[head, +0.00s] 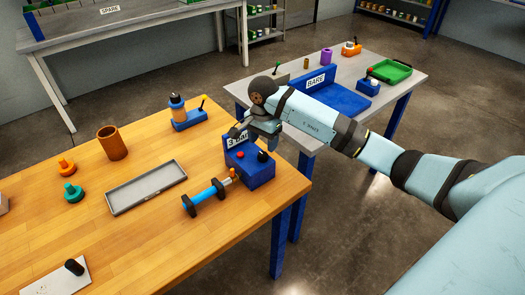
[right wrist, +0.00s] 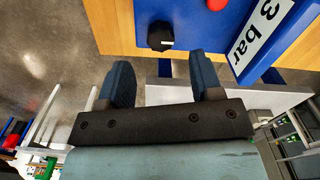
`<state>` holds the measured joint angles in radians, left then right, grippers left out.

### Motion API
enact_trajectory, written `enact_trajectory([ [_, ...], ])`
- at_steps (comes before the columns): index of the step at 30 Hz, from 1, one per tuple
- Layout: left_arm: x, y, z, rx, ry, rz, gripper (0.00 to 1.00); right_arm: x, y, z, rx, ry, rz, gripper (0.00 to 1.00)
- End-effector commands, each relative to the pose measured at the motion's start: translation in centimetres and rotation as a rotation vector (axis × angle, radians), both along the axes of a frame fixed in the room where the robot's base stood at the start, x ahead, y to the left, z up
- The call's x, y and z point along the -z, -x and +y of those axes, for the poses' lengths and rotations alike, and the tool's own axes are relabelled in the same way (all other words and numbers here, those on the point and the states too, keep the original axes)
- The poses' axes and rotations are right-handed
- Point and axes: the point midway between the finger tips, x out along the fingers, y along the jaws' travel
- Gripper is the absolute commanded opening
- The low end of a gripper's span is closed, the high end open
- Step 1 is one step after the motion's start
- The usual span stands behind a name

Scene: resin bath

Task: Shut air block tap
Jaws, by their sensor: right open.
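The blue air block (head: 262,176) stands near the right corner of the wooden table, with a sign reading "3 bar" (right wrist: 264,36) at its back. A black knob (head: 263,156), which looks like the tap, and a red button (head: 240,154) sit on its top. In the right wrist view the black knob (right wrist: 160,36) lies just beyond my fingertips, between their lines, with the red button (right wrist: 216,4) beside it. My right gripper (right wrist: 161,66) is open and empty. In the head view it (head: 264,128) hangs over the block's back edge, partly hiding the sign. My left gripper is not in view.
A blue cylinder with black ends (head: 205,196) lies in front of the block. A grey tray (head: 146,187), brown cup (head: 112,143) and blue stand with a bottle (head: 188,119) are on the wooden table (head: 130,240). A grey table (head: 400,80) stands behind.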

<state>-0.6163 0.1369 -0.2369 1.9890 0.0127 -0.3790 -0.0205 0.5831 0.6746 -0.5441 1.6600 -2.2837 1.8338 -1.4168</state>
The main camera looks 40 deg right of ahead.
Motion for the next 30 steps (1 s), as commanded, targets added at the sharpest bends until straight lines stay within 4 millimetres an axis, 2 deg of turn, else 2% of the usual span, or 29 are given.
enact_trajectory([
  [3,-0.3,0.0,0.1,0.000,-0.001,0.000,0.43,2.2,0.1,0.1,0.001,-0.002,0.003,0.59],
  [9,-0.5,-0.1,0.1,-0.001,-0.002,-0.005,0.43,4.4,0.0,0.0,0.001,-0.002,0.000,0.59],
  [20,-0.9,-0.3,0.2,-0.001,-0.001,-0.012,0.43,5.0,0.0,0.0,-0.001,-0.001,-0.002,0.59],
  [23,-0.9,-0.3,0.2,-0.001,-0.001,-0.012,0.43,5.0,0.0,0.0,0.000,-0.001,-0.002,0.41],
  [27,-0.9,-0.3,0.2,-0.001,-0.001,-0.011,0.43,5.0,0.0,0.0,0.000,-0.001,-0.002,0.10],
  [30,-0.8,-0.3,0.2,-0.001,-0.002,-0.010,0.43,5.0,0.0,0.0,0.000,0.000,-0.001,0.10],
])
